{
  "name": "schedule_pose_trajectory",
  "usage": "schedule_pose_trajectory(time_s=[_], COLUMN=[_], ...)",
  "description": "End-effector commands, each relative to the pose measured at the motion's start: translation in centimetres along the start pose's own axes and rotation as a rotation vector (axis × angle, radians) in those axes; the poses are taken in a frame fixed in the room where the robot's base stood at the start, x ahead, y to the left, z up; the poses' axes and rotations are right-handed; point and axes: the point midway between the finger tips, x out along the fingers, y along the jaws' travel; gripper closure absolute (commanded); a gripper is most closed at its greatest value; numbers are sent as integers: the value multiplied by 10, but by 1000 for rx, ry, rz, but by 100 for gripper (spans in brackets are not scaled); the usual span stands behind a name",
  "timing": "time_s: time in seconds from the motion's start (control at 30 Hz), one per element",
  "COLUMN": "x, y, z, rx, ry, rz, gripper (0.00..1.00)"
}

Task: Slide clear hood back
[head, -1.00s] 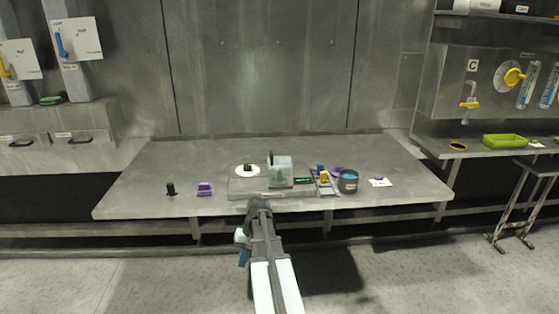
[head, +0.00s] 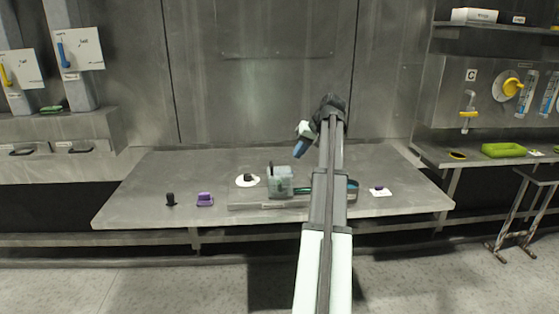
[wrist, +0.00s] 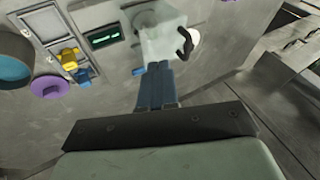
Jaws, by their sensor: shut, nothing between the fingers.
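The clear hood (head: 281,184), a see-through box, sits on a low grey base plate (head: 262,205) on the metal table. It also shows in the wrist view (wrist: 160,32). A black handle (wrist: 185,42) stands at the hood's side, towards the white disc. My gripper (head: 299,150) is above the table, higher than the hood and slightly to its right in the head view. Its blue fingers (wrist: 155,72) are shut and empty. In the wrist view their tips overlap the hood's near edge; the head view shows them apart from it. My arm hides part of the base plate.
A white disc (head: 247,181), purple block (head: 205,199) and black knob (head: 171,199) stand left. A wall rises behind the table.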

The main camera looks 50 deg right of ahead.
Motion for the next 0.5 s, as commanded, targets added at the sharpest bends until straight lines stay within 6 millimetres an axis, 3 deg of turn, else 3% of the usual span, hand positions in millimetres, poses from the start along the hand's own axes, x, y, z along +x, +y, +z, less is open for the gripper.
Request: schedule_pose_trajectory(time_s=[0.1,0.23,0.5], x=[-27,-35,-7], y=[1,1,1], z=[-19,-25,-26], rx=[-23,-34,-35], ry=[43,62,61], rz=[5,6,7], gripper=[100,100,100])
